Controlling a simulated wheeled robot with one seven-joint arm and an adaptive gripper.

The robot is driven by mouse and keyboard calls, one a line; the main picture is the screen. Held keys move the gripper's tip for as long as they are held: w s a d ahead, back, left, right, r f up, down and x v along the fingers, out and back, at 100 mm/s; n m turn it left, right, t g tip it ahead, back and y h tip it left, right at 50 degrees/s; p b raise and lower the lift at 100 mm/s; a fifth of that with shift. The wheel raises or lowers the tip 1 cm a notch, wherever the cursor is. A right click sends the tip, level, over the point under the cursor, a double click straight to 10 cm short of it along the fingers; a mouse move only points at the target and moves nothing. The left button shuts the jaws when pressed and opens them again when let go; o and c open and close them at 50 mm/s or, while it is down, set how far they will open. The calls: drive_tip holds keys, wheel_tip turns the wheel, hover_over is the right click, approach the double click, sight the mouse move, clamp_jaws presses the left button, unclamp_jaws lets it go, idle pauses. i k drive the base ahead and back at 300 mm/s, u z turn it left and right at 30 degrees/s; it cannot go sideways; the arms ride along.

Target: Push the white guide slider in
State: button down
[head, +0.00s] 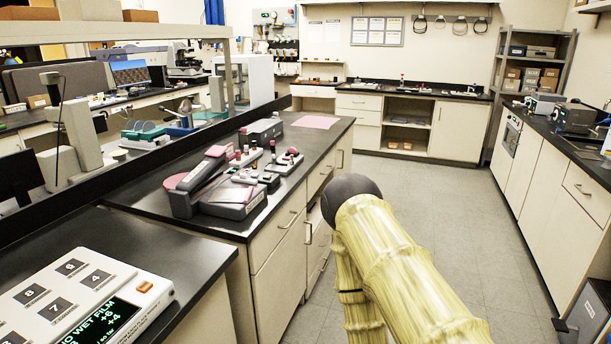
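I cannot pick out the white guide slider with certainty. A group of grey and dark-red instruments (230,207) with several small knobs and pink parts stands on the near black-topped bench in the head view; the parts are too small to tell which is a slider. My arm, in a yellow ribbed cover with a dark rounded joint, rises in the lower right middle, in front of the bench's drawers and the aisle. My gripper is not in view, so its state and its place relative to the slider do not show.
A white keypad unit (82,296) with numbered keys and a lit display lies on the bench at lower left. A pink sheet (315,122) lies at the bench's far end. The grey floor (455,205) of the aisle is clear. Another counter (553,180) runs along the right.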

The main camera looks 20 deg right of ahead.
sight(243, 178)
drive_tip(key=u, duration=0.1)
drive_tip(key=k, duration=0.3)
drive_tip(key=z, duration=0.95)
drive_tip(key=i, duration=0.9)
drive_tip(key=u, duration=0.7)
drive_tip(key=i, duration=0.75)
drive_tip(key=u, duration=0.65)
